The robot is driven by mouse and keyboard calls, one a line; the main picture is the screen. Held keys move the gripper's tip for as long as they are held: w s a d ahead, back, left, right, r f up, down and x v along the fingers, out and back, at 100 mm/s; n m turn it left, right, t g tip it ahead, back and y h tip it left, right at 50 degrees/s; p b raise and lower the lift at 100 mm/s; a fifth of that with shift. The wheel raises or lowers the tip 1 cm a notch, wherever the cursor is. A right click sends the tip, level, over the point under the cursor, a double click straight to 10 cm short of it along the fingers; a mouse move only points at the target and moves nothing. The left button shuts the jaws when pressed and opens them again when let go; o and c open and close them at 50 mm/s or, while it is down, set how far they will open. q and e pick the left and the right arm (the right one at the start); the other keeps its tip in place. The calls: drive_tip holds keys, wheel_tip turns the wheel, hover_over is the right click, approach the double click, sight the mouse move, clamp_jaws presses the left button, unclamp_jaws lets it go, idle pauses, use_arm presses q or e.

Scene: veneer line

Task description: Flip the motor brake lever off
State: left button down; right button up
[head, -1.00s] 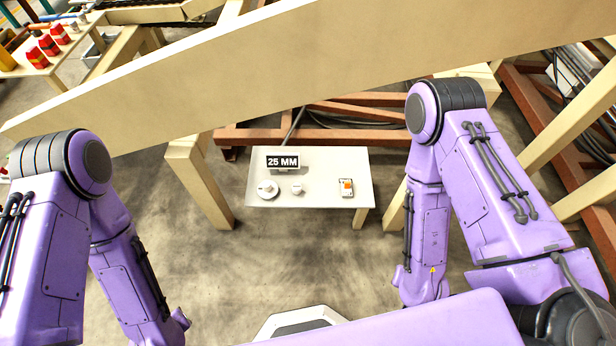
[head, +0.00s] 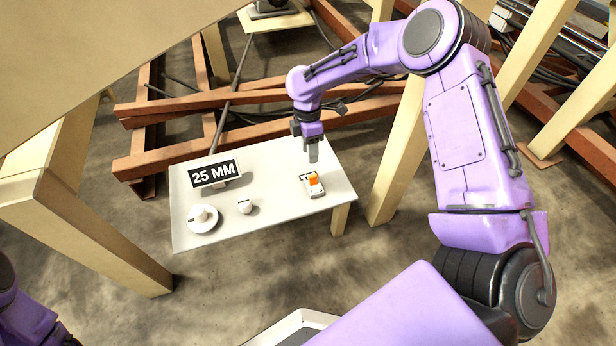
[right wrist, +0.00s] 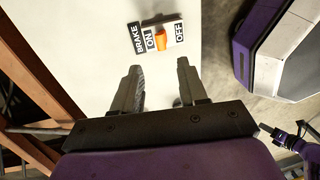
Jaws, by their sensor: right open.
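The brake lever is a small orange lever (head: 313,178) on a switch plate at the right side of the white panel table (head: 270,218). In the right wrist view the orange lever (right wrist: 160,40) stands at the ON side of its plate, marked BRAKE, ON and OFF (right wrist: 180,32). My right gripper (head: 313,158) is above the table just behind the lever, pointing down. In the right wrist view its two fingers (right wrist: 160,80) are apart with nothing between them, and the lever lies beyond the tips, apart from them. My left gripper is out of view.
The table's front middle is clear.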

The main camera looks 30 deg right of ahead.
sight(311, 176)
drive_tip(key=f+b, duration=0.1)
drive_tip(key=f, duration=0.2)
drive_tip(key=s+f+b, duration=0.1)
drive_tip(key=f, duration=0.2)
drive_tip(key=f+b, duration=0.1)
drive_tip(key=f, duration=0.2)
drive_tip(key=shift+s+a+f, duration=0.15)
drive_tip(key=shift+s+a, duration=0.1)
